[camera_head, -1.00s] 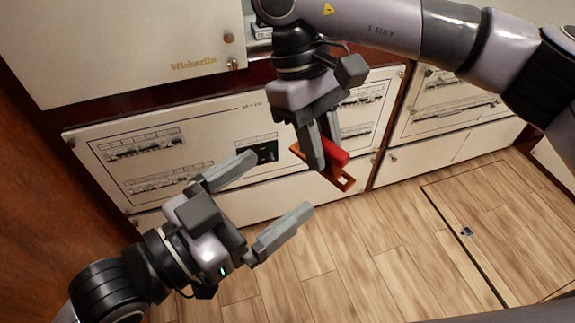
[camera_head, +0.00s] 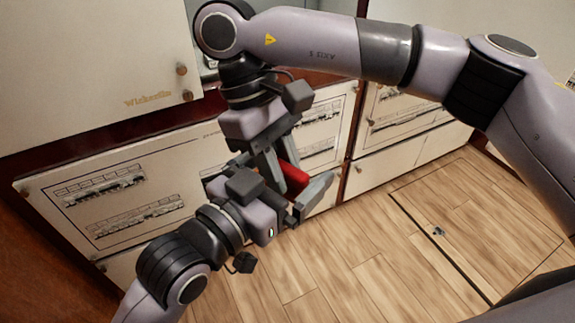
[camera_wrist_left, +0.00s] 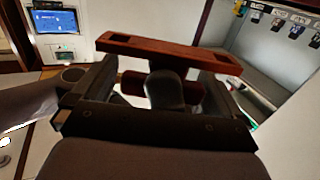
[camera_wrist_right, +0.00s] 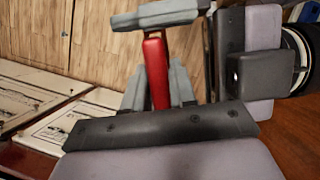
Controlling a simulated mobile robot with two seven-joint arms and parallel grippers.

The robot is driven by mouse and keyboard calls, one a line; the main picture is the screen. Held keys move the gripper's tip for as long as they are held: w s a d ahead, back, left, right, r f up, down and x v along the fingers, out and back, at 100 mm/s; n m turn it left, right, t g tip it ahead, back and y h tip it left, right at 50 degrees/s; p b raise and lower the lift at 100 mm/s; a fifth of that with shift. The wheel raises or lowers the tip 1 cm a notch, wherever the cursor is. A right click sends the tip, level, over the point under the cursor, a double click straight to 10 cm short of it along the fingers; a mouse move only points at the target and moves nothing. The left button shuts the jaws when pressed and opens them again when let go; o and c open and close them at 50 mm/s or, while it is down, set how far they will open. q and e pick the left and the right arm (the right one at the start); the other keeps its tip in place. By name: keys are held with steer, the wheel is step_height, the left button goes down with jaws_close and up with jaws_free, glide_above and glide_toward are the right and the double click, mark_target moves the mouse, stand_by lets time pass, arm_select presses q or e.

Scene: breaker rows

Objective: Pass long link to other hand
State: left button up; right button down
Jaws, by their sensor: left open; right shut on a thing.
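The long link is a red grip on a reddish bar with a slot near each end. My right gripper (camera_head: 283,181) points down and is shut on its red grip (camera_head: 297,174); the grip also shows in the right wrist view (camera_wrist_right: 157,72). Most of the bar is hidden in the head view.
Cream breaker panels (camera_head: 115,200) with printed rows stand behind the grippers. A cream cabinet door (camera_head: 90,60) is at upper left. The wood floor (camera_head: 350,260) with a hatch outline is clear. The left wrist view shows a small blue screen (camera_wrist_left: 55,21) and hanging tags (camera_wrist_left: 277,22).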

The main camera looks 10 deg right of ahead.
arm_select(q)
steer(key=shift+c, duration=0.3)
steer(key=c, duration=0.8)
steer(key=shift+c, duration=0.2)
arm_select(e)
steer(key=c, duration=0.8)
jaws_free()
steer(key=shift+c, duration=0.2)
